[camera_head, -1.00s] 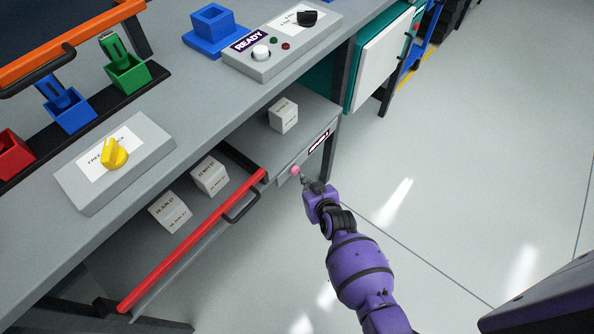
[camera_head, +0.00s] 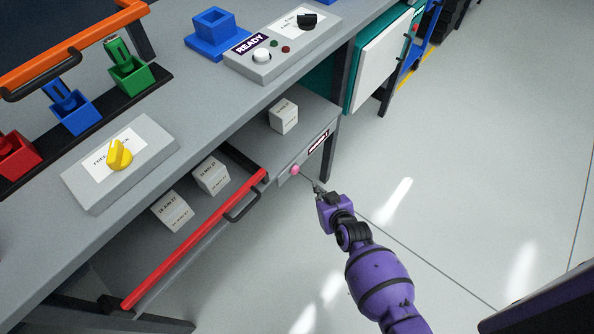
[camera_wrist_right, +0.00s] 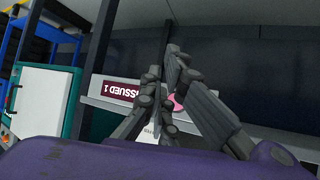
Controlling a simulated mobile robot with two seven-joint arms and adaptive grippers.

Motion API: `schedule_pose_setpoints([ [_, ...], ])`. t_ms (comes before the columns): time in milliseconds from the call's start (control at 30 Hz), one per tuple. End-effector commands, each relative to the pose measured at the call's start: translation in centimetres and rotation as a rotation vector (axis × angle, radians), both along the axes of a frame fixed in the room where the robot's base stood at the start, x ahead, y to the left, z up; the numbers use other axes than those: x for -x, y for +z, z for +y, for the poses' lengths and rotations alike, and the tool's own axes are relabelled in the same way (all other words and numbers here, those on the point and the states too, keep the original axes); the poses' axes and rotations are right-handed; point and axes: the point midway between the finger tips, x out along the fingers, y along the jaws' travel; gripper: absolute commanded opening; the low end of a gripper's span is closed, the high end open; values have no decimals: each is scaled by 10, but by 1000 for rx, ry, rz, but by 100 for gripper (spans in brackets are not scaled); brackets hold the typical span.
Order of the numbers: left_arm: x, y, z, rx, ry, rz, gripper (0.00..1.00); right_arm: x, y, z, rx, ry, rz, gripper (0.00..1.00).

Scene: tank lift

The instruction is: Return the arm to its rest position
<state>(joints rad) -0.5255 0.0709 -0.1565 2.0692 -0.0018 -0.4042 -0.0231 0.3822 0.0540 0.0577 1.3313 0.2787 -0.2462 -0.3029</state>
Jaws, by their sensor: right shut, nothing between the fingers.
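My right gripper (camera_head: 318,188) is shut and empty in the head view, in front of the shelf under the bench. In the right wrist view its fingers (camera_wrist_right: 165,88) are together at the tips. A pink round button (camera_head: 295,170) sits on the shelf's front edge, just left of the fingertips. In the head view a small gap shows between them. The pink button also shows partly behind the fingers in the right wrist view (camera_wrist_right: 176,103). My left gripper is not in view.
The grey bench (camera_head: 215,110) and its lower shelf with white blocks (camera_head: 212,175) lie to the left. A red bar (camera_head: 195,240) with a black handle (camera_head: 243,207) runs along the shelf front. Open floor (camera_head: 460,190) lies to the right of my arm.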

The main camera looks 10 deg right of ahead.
Motion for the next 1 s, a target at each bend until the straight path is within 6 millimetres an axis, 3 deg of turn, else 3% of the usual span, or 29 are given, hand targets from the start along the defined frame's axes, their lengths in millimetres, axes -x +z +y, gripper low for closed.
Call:
schedule_pose_setpoints([
  [600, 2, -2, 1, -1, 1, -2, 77, 1, -1, 0, -16, -11, 8, 0],
  [733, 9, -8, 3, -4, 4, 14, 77, -11, 36, 8, -31, -8, -41, 0],
  [867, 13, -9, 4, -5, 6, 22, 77, 31, 47, 5, -26, -11, -31, 0],
  [1000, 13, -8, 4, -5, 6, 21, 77, 89, 54, -2, -14, -20, 3, 0],
])
